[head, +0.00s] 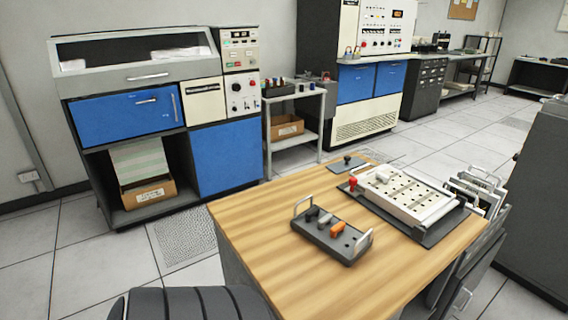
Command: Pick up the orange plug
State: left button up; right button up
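The orange plug (338,228) stands in a dark rack (318,236) with a metal handle at each end, on the wooden desk. I cannot tell how deep the orange plug sits. Neither of my grippers is in view.
A pale perforated panel (408,197) on a dark base lies to the right on the wooden desk (262,250). A small grey plate (345,164) lies at the back. A black ribbed chair back (190,304) is at the bottom. The desk's left side is clear.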

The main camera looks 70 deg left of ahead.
aim_at(340, 226)
jog(key=i+u, duration=0.2)
jog(key=u, duration=0.25)
jog(key=i+l+u, duration=0.2)
jog(key=u, duration=0.25)
jog(key=i+l+u, duration=0.2)
jog(key=u, duration=0.25)
jog(key=i+l+u, duration=0.15)
jog(key=l+u, duration=0.15)
jog(key=u, duration=0.15)
